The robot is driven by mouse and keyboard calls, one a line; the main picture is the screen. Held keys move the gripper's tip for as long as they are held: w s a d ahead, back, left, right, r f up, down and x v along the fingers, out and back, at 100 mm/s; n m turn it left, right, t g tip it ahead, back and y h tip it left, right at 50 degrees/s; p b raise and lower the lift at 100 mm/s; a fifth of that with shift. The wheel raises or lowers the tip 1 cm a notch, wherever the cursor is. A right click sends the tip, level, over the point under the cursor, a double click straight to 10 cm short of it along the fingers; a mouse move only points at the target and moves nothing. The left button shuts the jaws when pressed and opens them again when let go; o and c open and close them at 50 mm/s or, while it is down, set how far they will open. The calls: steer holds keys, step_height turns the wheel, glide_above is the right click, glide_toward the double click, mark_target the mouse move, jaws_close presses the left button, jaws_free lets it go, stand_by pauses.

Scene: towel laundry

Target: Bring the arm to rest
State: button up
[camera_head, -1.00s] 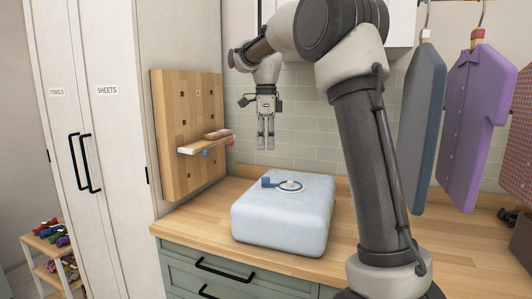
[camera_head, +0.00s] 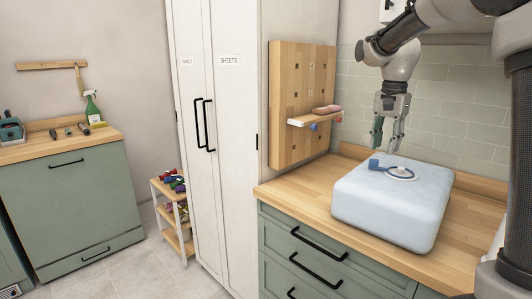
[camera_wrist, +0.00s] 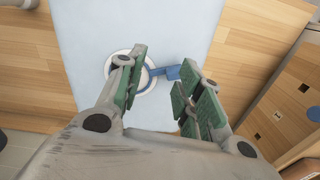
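My gripper (camera_head: 385,146) hangs fingers-down from the arm, above the wooden counter (camera_head: 292,190). The wrist view shows its green-padded fingers (camera_wrist: 160,84) spread apart with nothing between them. Below it on the counter is a pale blue, rounded block (camera_head: 385,210). A round white disc with a blue ring (camera_head: 402,173) and a blue tab (camera_head: 375,166) are on its top. In the wrist view the disc and the blue tab (camera_wrist: 164,73) lie beneath the fingers, and a finger covers part of the disc. My gripper looks clear of the block.
A wooden pegboard (camera_head: 290,95) with a small shelf (camera_head: 312,119) stands left of my gripper. The tall white cabinet (camera_head: 235,150) is beside it. A low rack (camera_head: 170,215) stands on the floor. Green drawers (camera_head: 330,245) front the counter. Open floor lies at left.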

steer(key=s+n, duration=0.3)
steer(key=s, duration=0.2)
steer(key=s+f+n+t, duration=0.1)
steer(key=s+n, duration=0.2)
steer(key=s, duration=0.2)
steer(key=s+d+n, duration=0.1)
steer(key=s+n, duration=0.1)
steer(key=s, duration=0.3)
steer(key=shift+s+d+f+n, duration=0.1)
steer(key=shift+s+f+n, duration=0.15)
steer(key=shift+s+n, duration=0.15)
steer(key=s+f+n+t, duration=0.1)
steer(key=s+t, duration=0.2)
steer(key=s, duration=1)
steer(key=shift+d+n, duration=0.3)
steer(key=shift+d, duration=0.15)
